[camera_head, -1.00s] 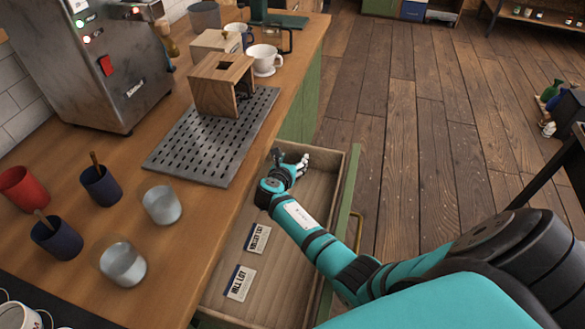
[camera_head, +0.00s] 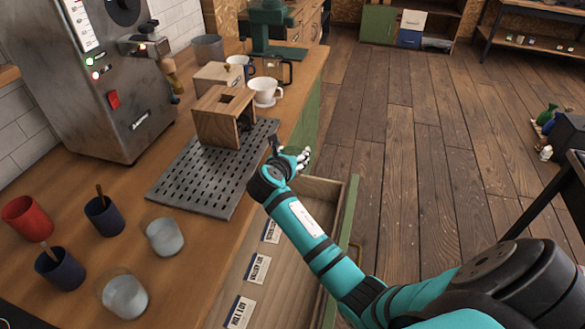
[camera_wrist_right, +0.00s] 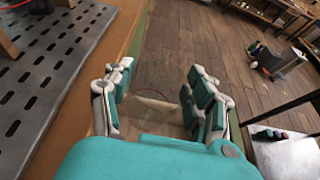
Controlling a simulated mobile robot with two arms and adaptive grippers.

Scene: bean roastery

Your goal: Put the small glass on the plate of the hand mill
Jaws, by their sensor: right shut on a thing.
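In the wrist view my right gripper (camera_wrist_right: 155,100) is shut on a clear, faint glass-like thing (camera_wrist_right: 152,113), which I take to be the small glass. Its outline is hard to make out against the drawer and floor. In the head view this gripper (camera_head: 290,162) is beside the right edge of the counter, above the far end of the open drawer; the glass cannot be made out there. A green machine (camera_head: 268,28) with a flat green base plate (camera_head: 285,53), which looks like the hand mill, stands at the counter's far end. My left gripper is not in view.
A perforated metal tray (camera_head: 195,185) with a wooden box (camera_head: 225,122) lies left of my gripper. A white cup (camera_head: 264,92) and a glass jug (camera_head: 280,70) stand before the green machine. Two larger glasses (camera_head: 164,238) (camera_head: 125,297) are nearer. The open drawer (camera_head: 325,190) holds labels.

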